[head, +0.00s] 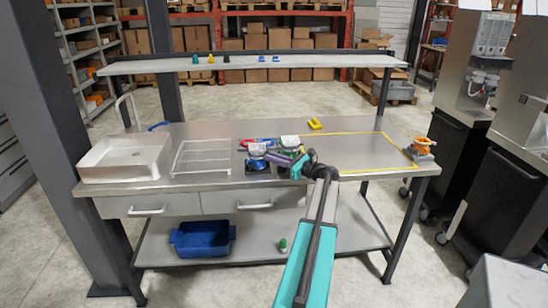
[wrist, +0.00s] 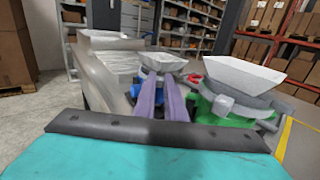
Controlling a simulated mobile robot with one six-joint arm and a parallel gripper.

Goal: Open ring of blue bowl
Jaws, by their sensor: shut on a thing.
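The blue bowl unit (head: 257,151) stands on the workbench, on a dark base. In the wrist view its pale bowl top (wrist: 164,61) sits above a blue ring (wrist: 149,78). My gripper (head: 274,157) reaches it from the right, low beside the bowl. In the wrist view its two purple fingers (wrist: 159,82) lie close together and their tips meet the blue part just under the bowl. They are shut on it; the fingers hide the exact contact. The ring's opening cannot be made out.
A green bowl unit (wrist: 236,85) stands close on the right of my fingers. An orange unit (head: 420,147) is at the bench's right end. A sink (head: 125,158) and wire rack (head: 202,156) lie left. The yellow-taped area (head: 365,150) is mostly clear.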

